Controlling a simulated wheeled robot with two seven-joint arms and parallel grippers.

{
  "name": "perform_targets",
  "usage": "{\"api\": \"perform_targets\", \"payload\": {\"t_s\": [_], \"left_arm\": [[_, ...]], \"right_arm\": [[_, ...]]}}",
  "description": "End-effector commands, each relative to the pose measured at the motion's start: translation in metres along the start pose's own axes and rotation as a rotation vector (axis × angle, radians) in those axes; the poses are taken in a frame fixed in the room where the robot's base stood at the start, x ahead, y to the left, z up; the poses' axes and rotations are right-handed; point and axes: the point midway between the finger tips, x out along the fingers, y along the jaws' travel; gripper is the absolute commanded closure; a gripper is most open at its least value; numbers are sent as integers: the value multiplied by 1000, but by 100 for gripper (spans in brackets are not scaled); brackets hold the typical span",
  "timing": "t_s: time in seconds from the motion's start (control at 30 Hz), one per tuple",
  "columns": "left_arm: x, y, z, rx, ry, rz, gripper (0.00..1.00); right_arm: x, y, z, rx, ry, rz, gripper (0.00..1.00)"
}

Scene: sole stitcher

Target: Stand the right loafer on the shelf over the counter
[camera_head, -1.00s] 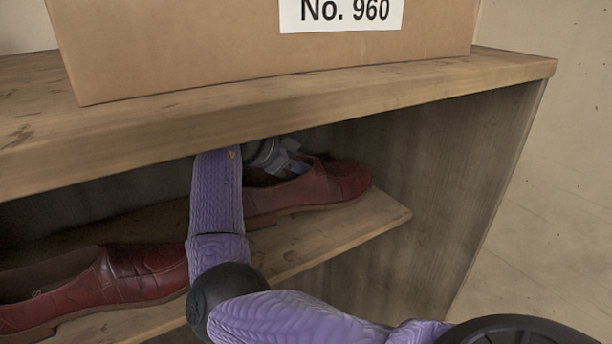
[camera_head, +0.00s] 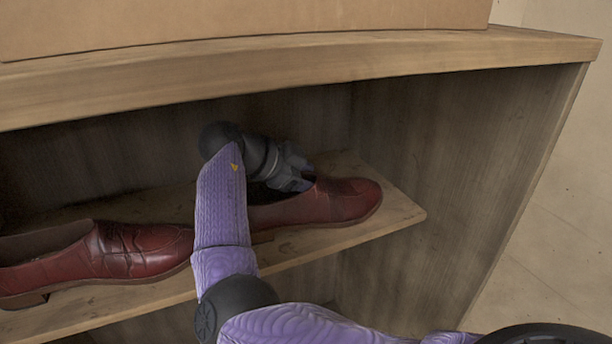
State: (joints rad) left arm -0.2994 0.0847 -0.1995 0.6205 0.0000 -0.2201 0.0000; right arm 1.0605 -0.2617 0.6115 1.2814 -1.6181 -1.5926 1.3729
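Two dark red leather loafers stand upright on the wooden shelf (camera_head: 400,213) under the counter (camera_head: 450,57), toes to the right. The right-hand loafer (camera_head: 335,203) is near the shelf's right end; my arm hides its rear part. The other loafer (camera_head: 130,252) is on the left, apart from it. My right gripper (camera_head: 300,180) is at the right-hand loafer's opening, behind the vamp, with its fingers pointing right. The fingertips are small and partly hidden by the shoe, so I cannot tell whether they grip it. My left gripper is out of view.
A cardboard box (camera_head: 240,22) sits on the counter, above the loafers. The cabinet's right side wall (camera_head: 470,150) closes the bay beyond the shelf's end. My arm crosses in front of the shelf between the loafers.

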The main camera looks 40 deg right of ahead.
Motion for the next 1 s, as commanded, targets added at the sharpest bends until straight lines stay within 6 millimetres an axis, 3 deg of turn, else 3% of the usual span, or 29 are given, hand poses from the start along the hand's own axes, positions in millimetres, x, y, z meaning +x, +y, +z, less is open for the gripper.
{"api": "perform_targets", "payload": {"t_s": [0.37,0.43,0.73,0.9,1.0], "left_arm": [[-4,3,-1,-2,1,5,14],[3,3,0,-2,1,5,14],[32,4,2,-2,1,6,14],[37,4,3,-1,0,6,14],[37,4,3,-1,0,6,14]], "right_arm": [[-3,-2,-4,0,0,0,35],[-9,-1,-1,1,-1,-1,35],[-75,0,0,2,0,-4,35],[-109,-2,-2,0,0,-3,35],[-119,-2,-3,0,1,-1,35]]}}
